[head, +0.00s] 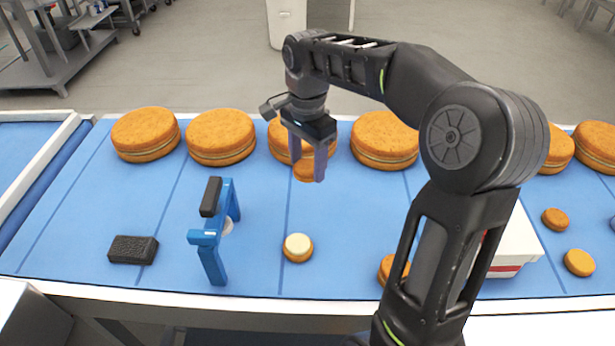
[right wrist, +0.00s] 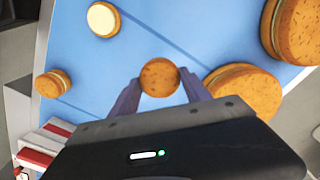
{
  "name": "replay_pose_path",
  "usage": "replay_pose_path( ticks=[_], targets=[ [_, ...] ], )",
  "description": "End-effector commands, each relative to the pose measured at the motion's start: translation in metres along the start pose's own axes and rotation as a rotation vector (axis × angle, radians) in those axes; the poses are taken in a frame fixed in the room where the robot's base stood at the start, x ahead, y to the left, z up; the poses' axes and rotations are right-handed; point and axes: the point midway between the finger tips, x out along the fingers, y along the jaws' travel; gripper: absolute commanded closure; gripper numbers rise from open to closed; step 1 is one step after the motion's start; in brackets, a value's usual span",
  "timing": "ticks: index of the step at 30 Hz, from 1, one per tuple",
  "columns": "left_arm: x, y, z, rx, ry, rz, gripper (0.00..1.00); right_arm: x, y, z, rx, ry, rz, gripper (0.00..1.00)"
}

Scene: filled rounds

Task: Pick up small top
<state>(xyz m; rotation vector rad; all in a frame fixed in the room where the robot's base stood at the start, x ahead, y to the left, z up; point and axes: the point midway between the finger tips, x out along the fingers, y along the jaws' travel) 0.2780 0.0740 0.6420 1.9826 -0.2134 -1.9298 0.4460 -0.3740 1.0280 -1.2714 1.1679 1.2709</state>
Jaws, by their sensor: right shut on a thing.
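My right gripper (head: 306,172) is shut on a small top (head: 304,170), a plain orange-brown round, held above the blue belt in front of a large round. In the right wrist view the small top (right wrist: 160,78) sits between the two fingertips of the gripper (right wrist: 160,85). A small round with a pale cream face on top (head: 298,247) lies on the belt below and nearer; it also shows in the right wrist view (right wrist: 103,19). My left gripper is not in view.
Large filled rounds (head: 221,137) line the belt's far side. A blue stand-like tool (head: 212,235) and a black block (head: 133,249) are at the left. A white box (head: 516,243) and small rounds (head: 579,262) are at the right, partly behind my arm.

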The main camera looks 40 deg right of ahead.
Motion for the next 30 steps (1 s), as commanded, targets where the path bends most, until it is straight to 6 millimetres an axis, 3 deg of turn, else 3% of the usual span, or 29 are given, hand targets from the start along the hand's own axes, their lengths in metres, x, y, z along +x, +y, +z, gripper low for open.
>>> replay_pose_path(
  ticks=[22, 30],
  targets=[
    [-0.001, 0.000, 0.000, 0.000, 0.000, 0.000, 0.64, -0.006, 0.000, 0.001, -0.002, 0.000, 0.000, 0.63],
    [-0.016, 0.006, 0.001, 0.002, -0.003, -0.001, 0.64, -0.026, -0.001, 0.013, -0.030, 0.002, -0.004, 0.63]
  ],
)
